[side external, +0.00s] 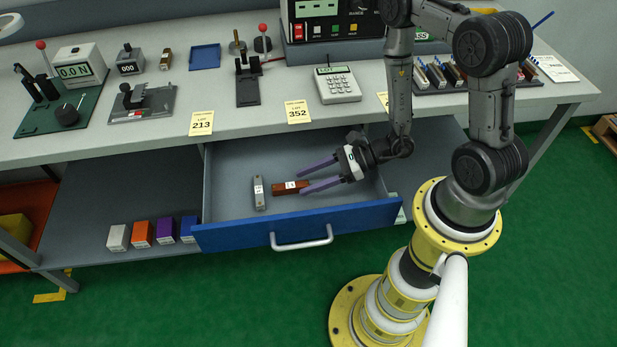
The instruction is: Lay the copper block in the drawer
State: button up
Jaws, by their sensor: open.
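The drawer (300,218) has a blue front with a pale handle and stands pulled open below the bench top. A copper-brown block (287,188) with a small white label lies inside on the drawer floor. A grey metal block (259,193) with a pale label lies to its left, apart from it. My gripper (302,178) reaches into the drawer from the right with its two purple fingers spread. The fingertips are close to the right end of the copper block, and the jaws are empty. Whether a finger touches the block cannot be told.
Several coloured boxes (141,234) stand on the lower shelf left of the drawer. The drawer's left part is free.

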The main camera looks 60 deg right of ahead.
jog(key=shift+s+d+r, duration=0.85)
jog(key=shift+d+r, duration=0.2)
jog(key=shift+d, duration=0.1)
jog(key=s+a+r+n+g, duration=0.3)
jog(key=s+r+n+g, duration=0.1)
jog(key=r+n, duration=0.45)
jog(key=s+a+r+n+g, duration=0.4)
jog(key=s+r+n, duration=0.1)
jog(key=r+n, duration=0.35)
jog(key=s+d+r+n+t+h, duration=0.4)
jog(key=d+r+n+h, duration=0.5)
jog(key=r+n, duration=0.1)
jog(key=shift+s+d+r, duration=0.25)
jog(key=shift+d, duration=0.15)
jog(key=shift+c, duration=0.2)
